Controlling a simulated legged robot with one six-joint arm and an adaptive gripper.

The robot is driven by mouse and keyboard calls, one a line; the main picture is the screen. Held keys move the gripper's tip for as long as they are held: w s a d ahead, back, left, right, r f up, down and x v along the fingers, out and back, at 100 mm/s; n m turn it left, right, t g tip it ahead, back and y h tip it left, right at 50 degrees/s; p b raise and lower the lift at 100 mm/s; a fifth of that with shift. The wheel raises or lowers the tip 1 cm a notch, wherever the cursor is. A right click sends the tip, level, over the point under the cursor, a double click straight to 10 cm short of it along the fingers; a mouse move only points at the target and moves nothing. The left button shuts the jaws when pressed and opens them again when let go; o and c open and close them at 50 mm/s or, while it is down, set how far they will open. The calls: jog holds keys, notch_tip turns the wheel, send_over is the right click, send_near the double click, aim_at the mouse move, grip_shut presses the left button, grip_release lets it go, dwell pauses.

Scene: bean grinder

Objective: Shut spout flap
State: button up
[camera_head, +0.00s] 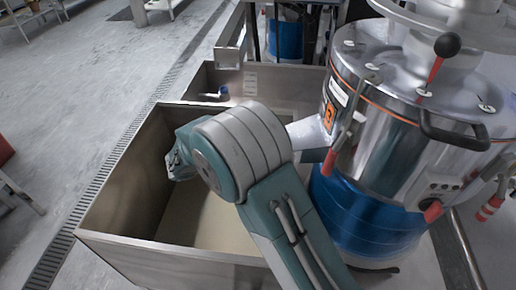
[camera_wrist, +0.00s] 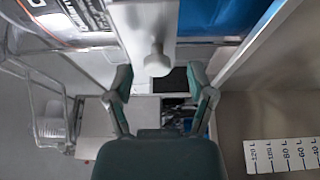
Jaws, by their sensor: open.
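The grinder (camera_head: 400,110) is a steel drum with a blue lower part, at the right in the head view. Its pale spout (camera_head: 312,133) sticks out left over the bin, partly hidden by my arm. In the wrist view a pale plate, which looks like the spout flap (camera_wrist: 146,20), carries a rounded knob (camera_wrist: 157,62). My gripper (camera_wrist: 160,73) is open, its fingers to either side of the knob. I cannot tell whether they touch it. In the head view my arm hides the fingers and the flap, so the flap's angle is unclear.
A steel bin (camera_head: 125,243) with high walls stands below the spout and my arm. Its volume scale (camera_wrist: 282,155) shows in the wrist view. Red-tipped levers (camera_head: 333,160) and a black handle (camera_head: 455,138) stick out from the grinder. Free floor (camera_head: 75,85) lies at left.

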jog(key=s+a, duration=0.2)
jog(key=a, duration=0.9)
jog(key=shift+s+a+f, duration=0.15)
jog(key=shift+a+f, duration=0.05)
